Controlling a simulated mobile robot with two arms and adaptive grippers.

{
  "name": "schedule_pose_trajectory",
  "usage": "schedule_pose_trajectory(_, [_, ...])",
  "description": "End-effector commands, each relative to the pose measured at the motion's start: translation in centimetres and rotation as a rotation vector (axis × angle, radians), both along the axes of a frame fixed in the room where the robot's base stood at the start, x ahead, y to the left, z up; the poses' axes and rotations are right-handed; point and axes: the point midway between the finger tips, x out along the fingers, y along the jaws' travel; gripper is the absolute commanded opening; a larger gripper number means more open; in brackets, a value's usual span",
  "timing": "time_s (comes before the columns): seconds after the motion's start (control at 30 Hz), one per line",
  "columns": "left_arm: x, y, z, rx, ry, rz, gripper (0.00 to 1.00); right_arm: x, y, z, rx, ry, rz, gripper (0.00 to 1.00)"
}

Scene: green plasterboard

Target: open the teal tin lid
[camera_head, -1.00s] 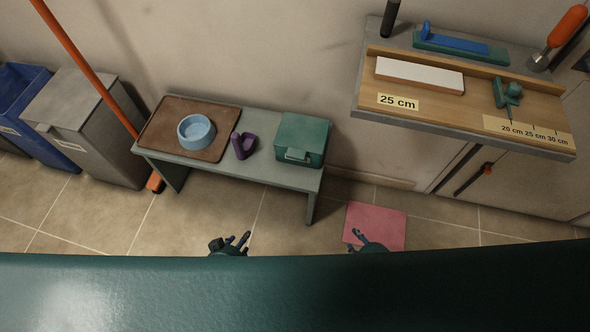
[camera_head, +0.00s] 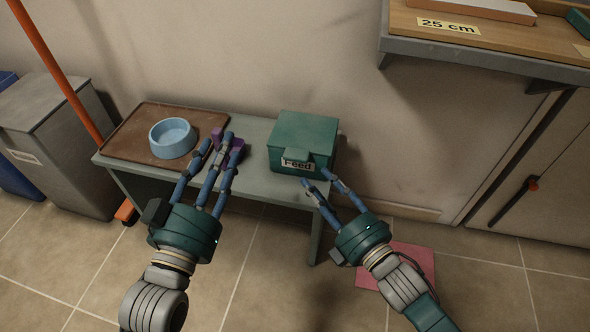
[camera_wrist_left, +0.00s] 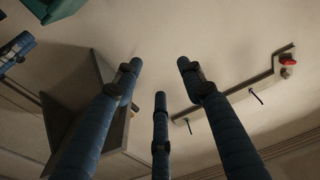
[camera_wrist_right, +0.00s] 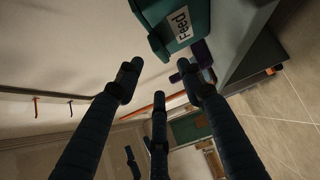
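The teal tin (camera_head: 302,142) stands on the right part of the low bench, its lid down and a "Feed" label on its front under a small latch or tab. It also shows at the top of the right wrist view (camera_wrist_right: 178,22), and a teal corner shows in the left wrist view (camera_wrist_left: 52,6). My right gripper (camera_head: 318,178) is open and empty, its fingertips just in front of the tin's lower front. My left gripper (camera_head: 215,150) is open, its fingers over the purple scoop (camera_head: 237,144), left of the tin. I see no contact with the scoop.
The grey-green bench (camera_head: 262,187) also holds a brown mat (camera_head: 125,139) with a blue bowl (camera_head: 172,137). A wall shelf (camera_head: 470,60) juts out at upper right. A grey bin (camera_head: 60,150) and orange pole (camera_head: 62,75) stand left. A pink mat (camera_head: 405,258) lies on the floor.

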Motion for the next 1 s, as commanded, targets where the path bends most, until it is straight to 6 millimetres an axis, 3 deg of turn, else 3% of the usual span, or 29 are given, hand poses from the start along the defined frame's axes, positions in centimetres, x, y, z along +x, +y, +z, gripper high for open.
schedule_pose_trajectory(0.17, [-0.3, -0.1, 1.7, -0.018, -0.068, -0.004, 0.40, 1.1, 0.7, 0.3, -0.002, -0.010, 0.003, 0.39])
schedule_pose_trajectory(0.37, [-1.3, -0.4, 5.3, -0.063, -0.236, -0.014, 0.40, 3.9, 2.3, 0.1, -0.001, -0.009, 0.001, 0.39])
schedule_pose_trajectory(0.7, [-4.8, -0.1, 11.2, -0.147, -0.529, -0.030, 0.40, 7.9, 4.6, 0.1, -0.001, -0.005, 0.002, 0.39])
schedule_pose_trajectory(1.0, [-6.6, 0.1, 13.2, -0.179, -0.638, -0.036, 0.40, 9.3, 5.4, 0.2, -0.002, -0.005, 0.001, 0.39])
